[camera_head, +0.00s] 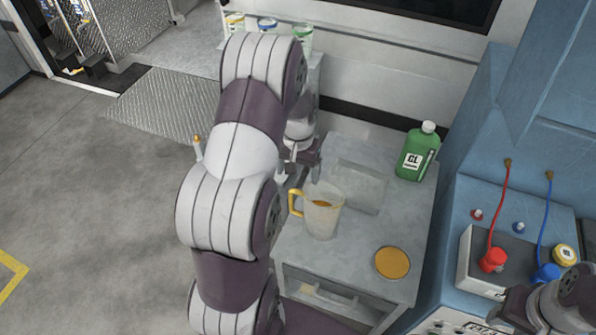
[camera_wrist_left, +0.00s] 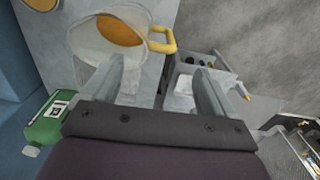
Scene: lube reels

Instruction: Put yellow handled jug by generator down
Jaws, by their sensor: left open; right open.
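The clear jug with the yellow handle (camera_head: 322,214) stands upright on the grey table (camera_head: 350,255), with some amber liquid inside. Its handle points left in the head view. In the left wrist view the jug (camera_wrist_left: 92,38) is ahead of the fingers, and its handle (camera_wrist_left: 163,42) shows in line with the gap between them. My left gripper (camera_head: 307,165) is open and empty, just behind the jug and apart from it. My right gripper (camera_head: 512,303) is at the lower right edge, by the blue machine; its fingers are hard to make out.
A green bottle (camera_head: 417,152) stands at the table's back right, and a round amber lid (camera_head: 392,263) lies near the front right. The blue machine (camera_head: 540,175) with red (camera_head: 494,259) and blue connectors borders the table on the right. Floor is open at left.

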